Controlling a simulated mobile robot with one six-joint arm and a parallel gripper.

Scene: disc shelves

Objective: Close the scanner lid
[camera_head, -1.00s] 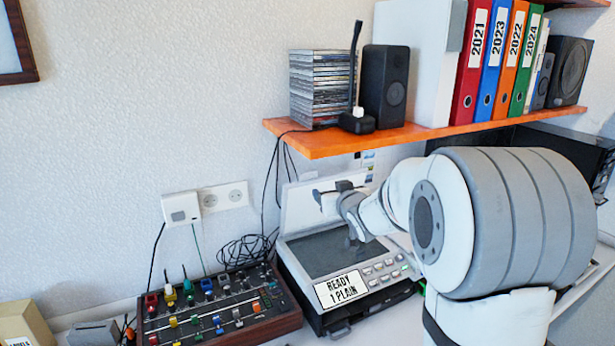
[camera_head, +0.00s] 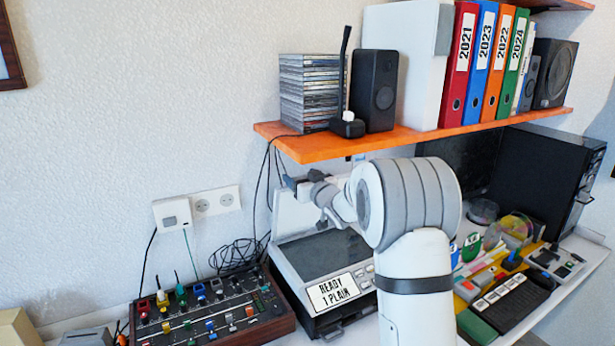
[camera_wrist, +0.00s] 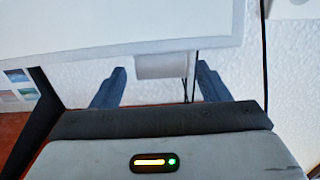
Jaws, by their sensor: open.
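The scanner (camera_head: 320,252) sits on the desk, with a dark glass top and a "READY 1 PLAIN" label on its front. Its pale lid (camera_head: 287,218) stands raised, nearly upright, at the back near the wall. My gripper (camera_head: 291,184) is at the lid's upper edge, below the orange shelf. In the wrist view, my open fingers (camera_wrist: 158,86) point toward a large pale panel, apparently the lid (camera_wrist: 120,25). Nothing is held between them; whether they touch the lid is unclear. My arm hides the scanner's right side.
The orange shelf (camera_head: 330,143) overhangs the scanner, holding a disc stack (camera_head: 310,92), a speaker (camera_head: 374,88) and binders. A mixer (camera_head: 215,312) stands close on the scanner's left, with loose cables (camera_head: 236,252) behind. A cluttered colourful desk area lies right.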

